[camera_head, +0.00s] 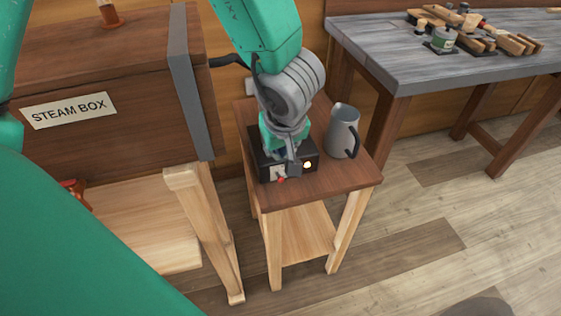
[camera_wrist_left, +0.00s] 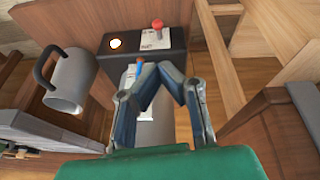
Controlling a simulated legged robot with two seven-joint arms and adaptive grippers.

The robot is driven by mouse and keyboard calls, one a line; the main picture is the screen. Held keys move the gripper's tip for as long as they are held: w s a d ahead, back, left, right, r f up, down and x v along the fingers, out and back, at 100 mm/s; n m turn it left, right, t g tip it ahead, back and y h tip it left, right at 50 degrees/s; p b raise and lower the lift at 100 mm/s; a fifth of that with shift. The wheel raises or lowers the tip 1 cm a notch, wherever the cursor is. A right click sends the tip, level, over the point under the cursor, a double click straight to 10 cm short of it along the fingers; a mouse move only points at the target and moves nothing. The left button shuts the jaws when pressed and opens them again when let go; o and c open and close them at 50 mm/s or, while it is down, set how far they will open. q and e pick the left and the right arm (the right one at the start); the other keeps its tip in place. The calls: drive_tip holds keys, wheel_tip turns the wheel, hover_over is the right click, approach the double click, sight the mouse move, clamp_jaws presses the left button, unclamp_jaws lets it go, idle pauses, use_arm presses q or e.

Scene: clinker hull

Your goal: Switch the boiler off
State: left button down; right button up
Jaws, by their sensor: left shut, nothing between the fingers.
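The boiler (camera_head: 304,167) is a small dark box on a small wooden stand. Its front has a lit yellowish lamp (camera_head: 307,165) and a red-knobbed switch (camera_head: 281,179) on a pale plate. In the left wrist view the lamp (camera_wrist_left: 115,43) glows and the red knob (camera_wrist_left: 157,23) stands beside it on the boiler (camera_wrist_left: 178,45). My left gripper (camera_head: 293,169) is shut and empty, over the boiler near the switch. In the wrist view its fingertips (camera_wrist_left: 160,72) sit apart from the red knob, by a blue part (camera_wrist_left: 139,67) on a pale label. My right gripper is not in view.
A grey metal jug (camera_head: 342,132) stands on the stand (camera_head: 350,176), right of the boiler. The wooden steam box (camera_head: 120,75) is close on the left. A grey-topped workbench (camera_head: 400,65) with tools and a tin is at the back right. Floor at the right is clear.

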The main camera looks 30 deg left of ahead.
sight(277, 173)
use_arm(q)
drive_tip(key=b+x, duration=0.4)
drive_tip(key=x, duration=0.5)
drive_tip(key=shift+d+f, duration=0.1)
drive_tip(key=shift+d, duration=0.05)
drive_tip(key=shift+w+f, duration=0.1)
drive_tip(key=shift+f, duration=0.15)
drive_tip(key=shift+a, duration=0.25)
drive_tip(key=shift+a, duration=0.1)
